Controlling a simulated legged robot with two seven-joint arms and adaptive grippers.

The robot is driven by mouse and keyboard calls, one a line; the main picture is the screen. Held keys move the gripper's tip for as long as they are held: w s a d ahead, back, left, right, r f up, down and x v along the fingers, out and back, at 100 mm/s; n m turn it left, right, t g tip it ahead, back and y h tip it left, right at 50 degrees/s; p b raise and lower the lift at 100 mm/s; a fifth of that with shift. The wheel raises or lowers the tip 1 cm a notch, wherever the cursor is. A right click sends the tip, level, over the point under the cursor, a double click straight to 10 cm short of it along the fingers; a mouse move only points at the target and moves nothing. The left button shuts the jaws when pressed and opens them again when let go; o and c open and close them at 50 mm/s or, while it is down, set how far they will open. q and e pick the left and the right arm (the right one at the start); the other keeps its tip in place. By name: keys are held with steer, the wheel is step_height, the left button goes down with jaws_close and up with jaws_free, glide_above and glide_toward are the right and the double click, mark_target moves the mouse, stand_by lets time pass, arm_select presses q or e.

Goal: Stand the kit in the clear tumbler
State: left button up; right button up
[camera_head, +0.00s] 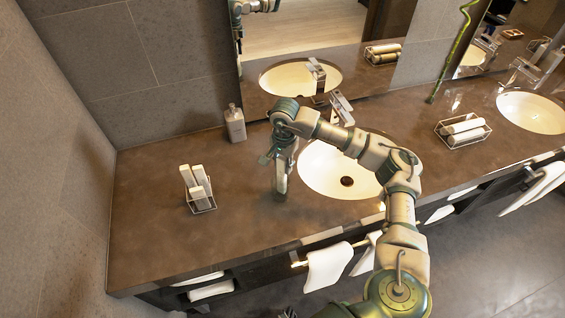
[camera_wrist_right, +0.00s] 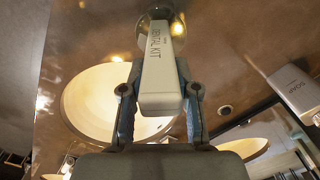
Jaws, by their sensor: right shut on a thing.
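The kit (camera_wrist_right: 159,72) is a slim white box lettered "DENTAL KIT" in the right wrist view. My right gripper (camera_wrist_right: 158,100) is shut on it, one finger on each side. In the head view my right gripper (camera_head: 281,188) points down over the counter, left of the near sink; its wrist and fingers largely hide the kit there. A round, glassy shape, seemingly the clear tumbler (camera_wrist_right: 180,25), shows behind the kit's far end in the wrist view. I cannot tell whether the kit's end is inside it. My left gripper is not directly in view.
A wire holder (camera_head: 202,205) with white boxes stands left on the counter (camera_head: 150,235). A soap bottle (camera_head: 235,125) stands at the back. The near sink (camera_head: 325,175) lies right of my gripper. A towel rack (camera_head: 463,131) and small glass (camera_head: 456,101) are farther right.

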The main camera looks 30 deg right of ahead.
steer(key=shift+a+f, duration=0.2)
steer(key=shift+f, duration=0.15)
steer(key=shift+a, duration=0.15)
steer(key=shift+a+r, duration=0.1)
steer(key=shift+a, duration=0.1)
steer(key=o, duration=0.9)
arm_select(q)
steer(key=shift+a+f, duration=0.2)
steer(key=shift+a, duration=0.05)
arm_select(e)
steer(key=shift+d, duration=0.25)
arm_select(q)
steer(key=shift+d, duration=0.1)
arm_select(e)
steer(key=shift+d, duration=0.1)
